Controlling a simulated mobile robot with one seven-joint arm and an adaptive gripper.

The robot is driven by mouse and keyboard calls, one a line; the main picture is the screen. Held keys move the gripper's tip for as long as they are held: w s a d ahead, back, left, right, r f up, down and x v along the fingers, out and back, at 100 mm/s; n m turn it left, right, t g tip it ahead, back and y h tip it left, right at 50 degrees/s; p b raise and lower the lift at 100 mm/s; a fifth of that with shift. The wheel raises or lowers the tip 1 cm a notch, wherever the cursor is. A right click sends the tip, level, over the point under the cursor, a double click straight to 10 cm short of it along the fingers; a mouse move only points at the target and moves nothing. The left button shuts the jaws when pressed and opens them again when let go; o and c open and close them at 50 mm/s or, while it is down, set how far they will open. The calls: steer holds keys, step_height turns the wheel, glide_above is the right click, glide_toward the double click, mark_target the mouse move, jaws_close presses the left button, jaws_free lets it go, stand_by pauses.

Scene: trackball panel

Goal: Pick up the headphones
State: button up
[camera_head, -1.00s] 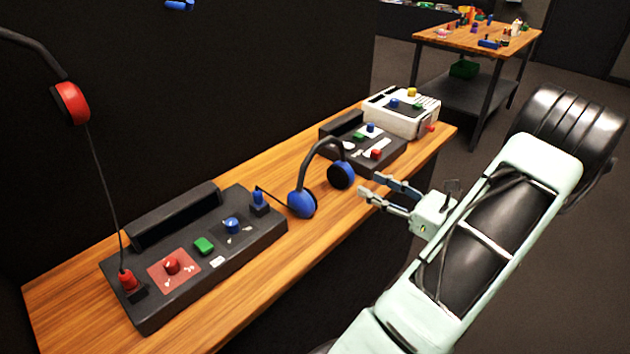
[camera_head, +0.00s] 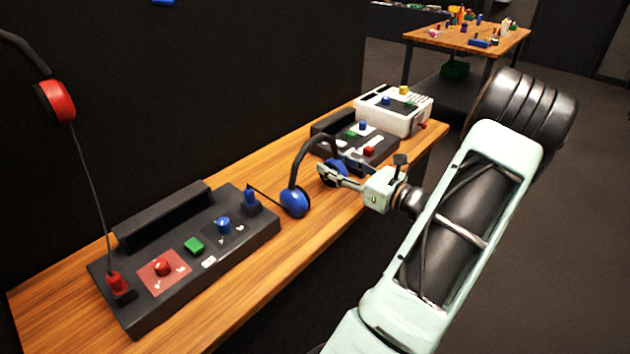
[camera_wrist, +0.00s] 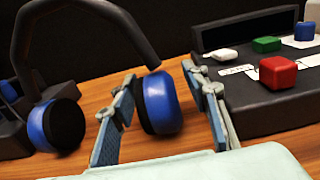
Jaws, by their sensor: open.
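The blue and black headphones (camera_head: 294,201) stand on the wooden bench with their black band arched upward. A cable runs from the left earcup to a blue plug on the near panel. In the wrist view the left earcup (camera_wrist: 56,125) shows its dark pad, and the right earcup (camera_wrist: 161,102) is between my gripper's two open fingers (camera_wrist: 160,108). I cannot tell whether either finger touches it. In the head view my gripper (camera_head: 329,174) reaches in from the right and partly hides the right earcup.
The near panel (camera_head: 160,300) with red, green and blue controls is on the left of the wooden bench (camera_head: 40,310). A similar panel (camera_wrist: 270,112) lies close beside the right finger. A white box (camera_head: 380,115) stands behind it. A red headset hangs at far left.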

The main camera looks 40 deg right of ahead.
jaws_close()
steer(key=shift+r, duration=0.2)
stand_by(0.3)
